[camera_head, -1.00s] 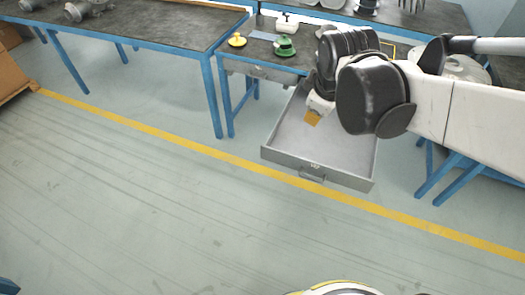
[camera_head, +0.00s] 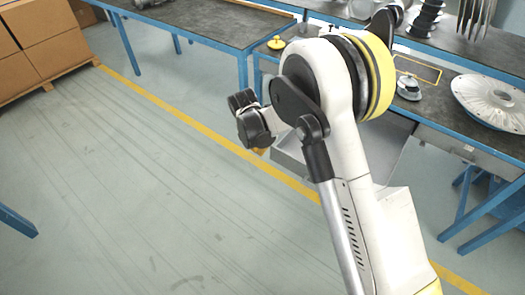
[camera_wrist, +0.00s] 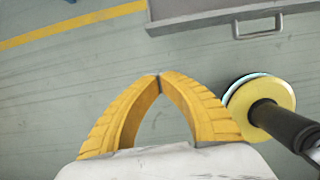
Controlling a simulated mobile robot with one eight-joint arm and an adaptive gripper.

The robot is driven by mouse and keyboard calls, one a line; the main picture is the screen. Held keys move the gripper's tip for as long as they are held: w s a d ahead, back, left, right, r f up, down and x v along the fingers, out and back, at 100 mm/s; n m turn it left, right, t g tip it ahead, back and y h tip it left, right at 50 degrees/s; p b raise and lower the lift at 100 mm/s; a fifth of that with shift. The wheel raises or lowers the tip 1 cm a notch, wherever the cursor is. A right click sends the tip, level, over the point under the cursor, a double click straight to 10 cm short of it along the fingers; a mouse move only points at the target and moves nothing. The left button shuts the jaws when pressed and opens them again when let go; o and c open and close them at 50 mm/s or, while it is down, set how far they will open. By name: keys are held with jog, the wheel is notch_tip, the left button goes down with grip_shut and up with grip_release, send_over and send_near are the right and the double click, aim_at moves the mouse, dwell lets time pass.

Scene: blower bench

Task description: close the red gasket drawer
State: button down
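A grey drawer (camera_head: 385,150) stands pulled out from under the bench, over the floor. No red shows on it in these views. My arm hides much of it in the head view. In the wrist view its grey front (camera_wrist: 205,22) and bar handle (camera_wrist: 257,27) show at the top right, beyond my fingertips and apart from them. My gripper (camera_wrist: 160,77) has its yellow fingers meeting at the tips, with nothing seen between them. In the head view the gripper (camera_head: 260,150) is small, partly hidden, near the drawer's left front side.
The blue-legged bench holds a yellow item (camera_head: 276,43), a small metal part (camera_head: 409,88) and a large round casting (camera_head: 492,101). Another grey drawer front (camera_head: 466,149) is under the bench at right. Cartons (camera_head: 50,30) stand at far left.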

jog(key=w+d+f+b, duration=0.3)
jog(key=w+f+b, duration=0.2)
jog(key=f, duration=0.3)
jog(key=shift+d, duration=0.3)
